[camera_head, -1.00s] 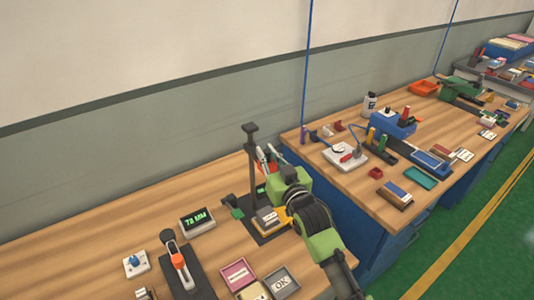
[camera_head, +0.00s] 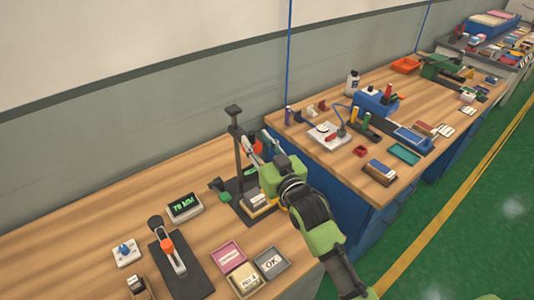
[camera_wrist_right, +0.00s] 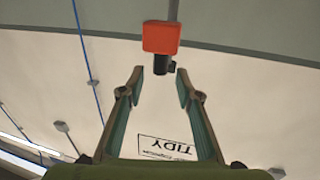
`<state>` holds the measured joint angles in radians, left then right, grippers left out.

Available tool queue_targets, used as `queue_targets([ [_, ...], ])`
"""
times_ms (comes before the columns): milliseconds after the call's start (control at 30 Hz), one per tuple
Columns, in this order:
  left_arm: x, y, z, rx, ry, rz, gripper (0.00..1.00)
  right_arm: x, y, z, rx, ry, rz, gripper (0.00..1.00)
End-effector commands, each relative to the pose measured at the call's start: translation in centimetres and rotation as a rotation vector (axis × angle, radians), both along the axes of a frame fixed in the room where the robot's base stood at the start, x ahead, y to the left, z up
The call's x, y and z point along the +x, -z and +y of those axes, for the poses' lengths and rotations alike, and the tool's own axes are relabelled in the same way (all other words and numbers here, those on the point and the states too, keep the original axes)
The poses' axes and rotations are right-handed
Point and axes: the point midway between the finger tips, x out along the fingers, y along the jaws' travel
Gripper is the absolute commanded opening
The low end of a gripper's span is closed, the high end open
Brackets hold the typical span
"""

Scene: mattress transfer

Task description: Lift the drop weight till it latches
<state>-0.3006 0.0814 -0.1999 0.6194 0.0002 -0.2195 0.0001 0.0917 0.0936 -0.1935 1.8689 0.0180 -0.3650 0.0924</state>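A test stand with a dark upright column (camera_head: 238,150) stands on the left bench. A red-orange block (camera_head: 258,147), apparently the drop weight, shows beside the column between my right gripper's fingers. In the right wrist view the red block (camera_wrist_right: 161,37) sits ahead of the fingertips, with a short black piece (camera_wrist_right: 160,65) under it. My right gripper (camera_head: 257,138) is beside the stand. Its fingers (camera_wrist_right: 159,74) are spread with a gap on both sides of the black piece. The gripper body hides part of the stand. My left gripper is not in view.
A green-lit display (camera_head: 185,206) reads about 78 MM. A lever device (camera_head: 170,252) and small trays, including one marked OK (camera_head: 271,262), stand on the left bench. A second bench (camera_head: 330,170) holds many small items. Bare wood lies at the far left.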

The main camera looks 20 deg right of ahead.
Motion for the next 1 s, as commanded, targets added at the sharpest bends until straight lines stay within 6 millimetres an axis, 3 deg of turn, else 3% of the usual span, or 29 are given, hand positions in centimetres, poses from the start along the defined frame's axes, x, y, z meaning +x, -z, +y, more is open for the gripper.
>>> queue_targets([
  [100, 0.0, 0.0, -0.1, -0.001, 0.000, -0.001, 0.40, -2.8, 0.1, -0.5, 0.000, 0.000, 0.002, 0.32],
  [300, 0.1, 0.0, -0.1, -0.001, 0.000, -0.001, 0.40, -6.1, 0.0, -1.2, 0.000, 0.000, 0.000, 0.32],
  [500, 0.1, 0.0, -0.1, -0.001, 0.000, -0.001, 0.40, -7.4, -0.2, -1.4, 0.001, 0.000, -0.003, 0.32],
  [733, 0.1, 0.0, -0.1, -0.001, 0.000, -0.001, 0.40, -7.5, -0.2, -1.5, 0.001, 0.000, -0.003, 0.32],
  [767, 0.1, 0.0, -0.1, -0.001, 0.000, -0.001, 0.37, -7.5, -0.2, -1.5, 0.001, 0.000, -0.003, 0.32],
  [900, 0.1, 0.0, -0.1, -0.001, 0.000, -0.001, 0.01, -8.0, 1.0, -1.6, -0.009, 0.005, 0.041, 0.32],
  [1000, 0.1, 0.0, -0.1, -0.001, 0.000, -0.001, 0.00, -9.7, 4.2, -2.0, -0.034, 0.016, 0.166, 0.32],
])
